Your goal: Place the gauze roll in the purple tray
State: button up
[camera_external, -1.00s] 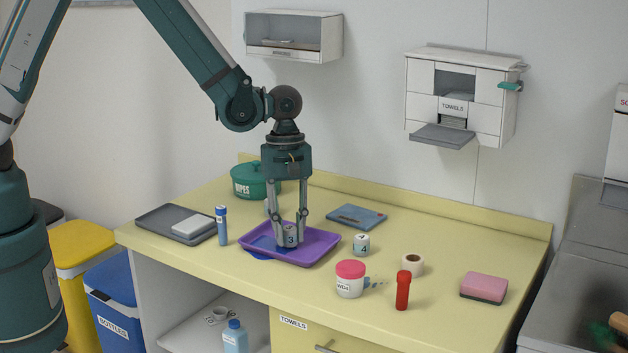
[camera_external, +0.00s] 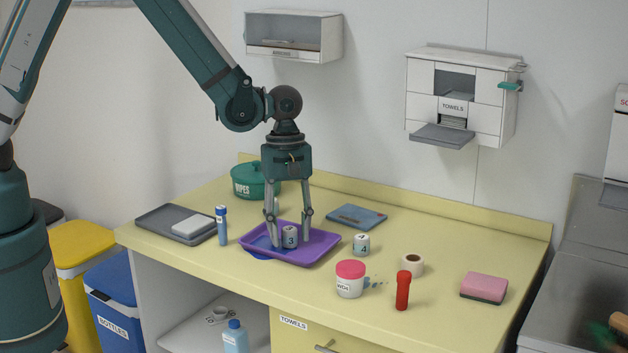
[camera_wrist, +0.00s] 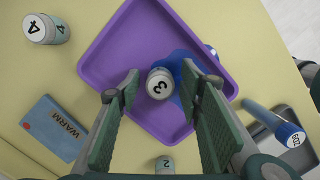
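The purple tray (camera_external: 318,249) lies on the yellow counter. A small pale cylinder marked 3 (camera_external: 290,237) stands upright inside it; it also shows in the wrist view (camera_wrist: 159,84). My gripper (camera_external: 291,213) is open above the tray, its fingers apart on either side of cylinder 3 with gaps visible in the wrist view (camera_wrist: 161,76). A similar cylinder marked 4 (camera_external: 361,245) stands right of the tray. A white roll with a brown core (camera_external: 412,264) stands further right. Which of these is the gauze roll I cannot tell for sure.
A blue-capped tube (camera_external: 222,226) and a grey tray (camera_external: 160,222) are left of the purple tray. A green wipes pot (camera_external: 250,181) and a blue WARM pack (camera_external: 356,216) are behind. A pink-lidded jar (camera_external: 350,283), red tube (camera_external: 402,291) and pink sponge (camera_external: 484,287) are right.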

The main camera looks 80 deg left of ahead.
notch_tip(320, 180, up, 12)
jog(key=a, duration=0.1)
jog(key=shift+a, duration=0.4)
dwell(0.9)
jog(key=s+a+r+m+t+y, duration=0.1)
jog(key=s+a+r+m+t, duration=0.15)
jog(key=s+r+m, duration=0.9)
jog(key=s+r+m+t, duration=0.2)
jog(key=s+r+m, duration=0.1)
jog(key=s, duration=0.6)
jog(key=s+a+r+m+t, duration=0.1)
jog(key=s+r+m+t, duration=0.1)
jog(key=s, duration=0.8)
jog(key=shift+s+a+r+m+t+y, duration=0.2)
jog(key=shift+a+r+m+t+y, duration=0.15)
jog(key=shift+m, duration=0.4)
